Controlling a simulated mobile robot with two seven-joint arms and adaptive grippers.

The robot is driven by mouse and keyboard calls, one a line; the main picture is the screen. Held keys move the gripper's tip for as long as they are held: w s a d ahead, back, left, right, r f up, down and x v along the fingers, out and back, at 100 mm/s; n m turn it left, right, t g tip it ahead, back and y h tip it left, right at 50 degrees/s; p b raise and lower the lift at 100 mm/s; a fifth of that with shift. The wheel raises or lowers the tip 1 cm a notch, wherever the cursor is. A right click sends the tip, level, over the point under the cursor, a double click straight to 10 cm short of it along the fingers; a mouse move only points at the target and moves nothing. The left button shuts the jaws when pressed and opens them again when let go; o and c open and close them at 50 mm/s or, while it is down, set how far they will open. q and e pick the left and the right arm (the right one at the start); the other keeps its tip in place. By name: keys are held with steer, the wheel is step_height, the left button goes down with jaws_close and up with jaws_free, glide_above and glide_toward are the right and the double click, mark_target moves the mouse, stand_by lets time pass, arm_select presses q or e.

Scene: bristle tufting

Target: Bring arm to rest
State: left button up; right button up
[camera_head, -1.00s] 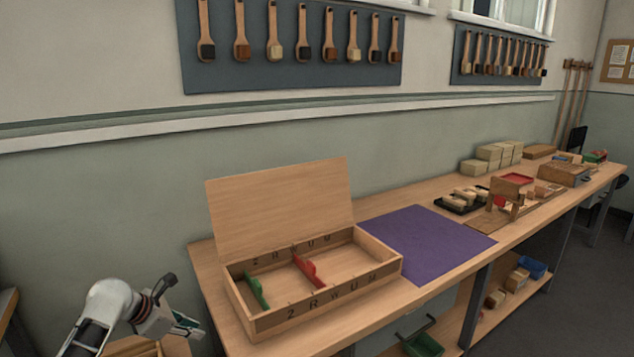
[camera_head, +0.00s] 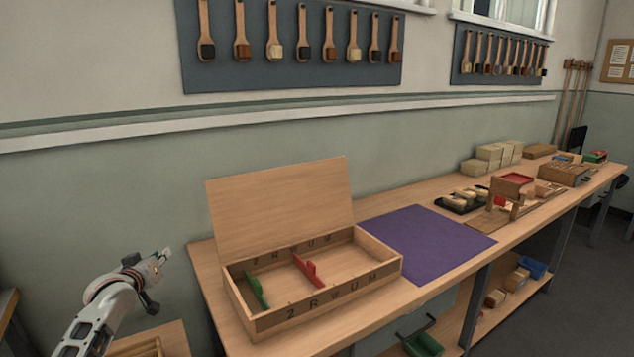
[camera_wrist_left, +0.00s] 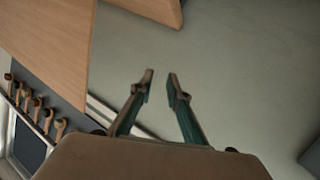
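My left arm comes in at the lower left of the head view. Its gripper (camera_head: 163,258) is raised beside the left end of the bench, apart from the wooden box. In the left wrist view the two fingers (camera_wrist_left: 159,84) stand a little apart with nothing between them. An open wooden box (camera_head: 325,312) with its lid up stands on the bench (camera_head: 208,283). It holds a green divider (camera_head: 256,289) and a red divider (camera_head: 308,270). My right gripper is not in view.
A purple mat (camera_head: 425,243) lies right of the box. A black tray (camera_head: 457,205), a wooden stand (camera_head: 503,199) and pale blocks (camera_head: 490,157) are farther along the bench. Brushes hang on a wall board (camera_head: 300,75). A lower wooden surface (camera_head: 172,340) is below my left arm.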

arm_select(q)
step_height(320, 180, up, 6)
steer(key=m+t, duration=0.3)
steer(key=m, duration=0.4)
steer(key=s+d+f+m+g+h, duration=0.1)
steer(key=s+d+f, duration=0.3)
steer(key=s+f, duration=0.3)
steer(key=s+d+f+m+g+h, duration=0.1)
steer(key=s+d+f, duration=0.4)
steer(key=f, duration=0.4)
steer(key=s+d+f+m+g, duration=0.1)
steer(key=s+d+f, duration=0.4)
steer(key=f, duration=0.4)
steer(key=s+d+f+g, duration=0.1)
steer(key=s+d+f, duration=0.2)
steer(key=s, duration=0.7)
steer(key=s+d+f+n+g+h, duration=0.1)
steer(key=s+d+f, duration=0.2)
steer(key=s, duration=0.6)
steer(key=s+d+f+g+h, duration=0.1)
steer(key=s+d+f, duration=0.3)
steer(key=s, duration=0.6)
steer(key=shift+s+f+g, duration=0.35)
steer(key=shift+g, duration=0.25)
